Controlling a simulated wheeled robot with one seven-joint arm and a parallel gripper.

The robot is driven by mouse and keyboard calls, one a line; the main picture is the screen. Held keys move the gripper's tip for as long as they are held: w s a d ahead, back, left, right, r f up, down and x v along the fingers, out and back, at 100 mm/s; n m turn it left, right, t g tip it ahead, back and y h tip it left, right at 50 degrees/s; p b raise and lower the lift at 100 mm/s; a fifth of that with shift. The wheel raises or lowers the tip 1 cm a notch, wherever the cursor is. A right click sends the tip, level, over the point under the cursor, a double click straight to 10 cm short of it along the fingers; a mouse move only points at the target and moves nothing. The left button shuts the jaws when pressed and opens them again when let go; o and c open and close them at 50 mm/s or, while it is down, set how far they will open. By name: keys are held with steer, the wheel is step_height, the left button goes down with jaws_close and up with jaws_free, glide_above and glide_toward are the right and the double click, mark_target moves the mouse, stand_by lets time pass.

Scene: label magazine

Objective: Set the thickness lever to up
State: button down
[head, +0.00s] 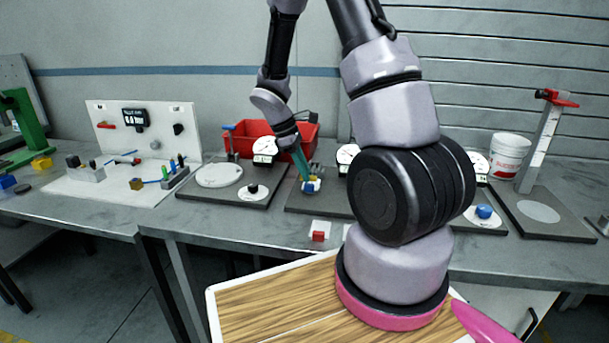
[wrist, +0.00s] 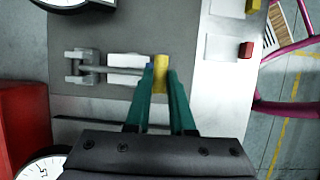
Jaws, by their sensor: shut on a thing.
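My gripper (head: 307,178), with green fingers, reaches down to a small device on a dark plate (head: 292,208) on the bench. In the wrist view my gripper (wrist: 161,78) is shut on a yellow piece (wrist: 160,87). A grey bar (wrist: 120,70) runs from a grey hinge bracket (wrist: 82,66) at left toward the fingertips, where a blue bit (wrist: 149,66) shows. This looks like the lever, but I cannot make out a label, its exact tilt, or whether the yellow piece is joined to the bar. The blue piece also shows in the head view (head: 308,188).
A red bin (head: 262,130) and a dial gauge (head: 264,147) stand behind, near my forearm. A red block (head: 318,236) lies on a white card at the bench's front edge. A white bucket (head: 509,155) and a tall stand (head: 541,145) are at right.

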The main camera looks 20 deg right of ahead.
steer(key=shift+w+d+r, duration=0.2)
steer(key=shift+w+r, duration=0.05)
steer(key=shift+r, duration=0.2)
steer(key=w+d+r+g+y, duration=0.2)
steer(key=w+d+r+g, duration=0.1)
steer(key=w, duration=0.3)
steer(key=w+d+r+n+g+y, duration=0.1)
steer(key=w+d+r+g+y, duration=0.1)
steer(key=w+d+r+g, duration=0.1)
steer(key=shift+w+d+r+n+g, duration=0.3)
steer(key=shift+w+d+r, duration=0.6)
steer(key=shift+w+d, duration=0.4)
steer(key=shift+w, duration=0.15)
steer(key=c, duration=0.9)
jaws_free()
steer(key=shift+o, duration=0.7)
steer(key=shift+w+f, duration=0.1)
steer(key=shift+w, duration=0.1)
steer(key=shift+s+a, duration=0.1)
steer(key=shift+a, duration=0.05)
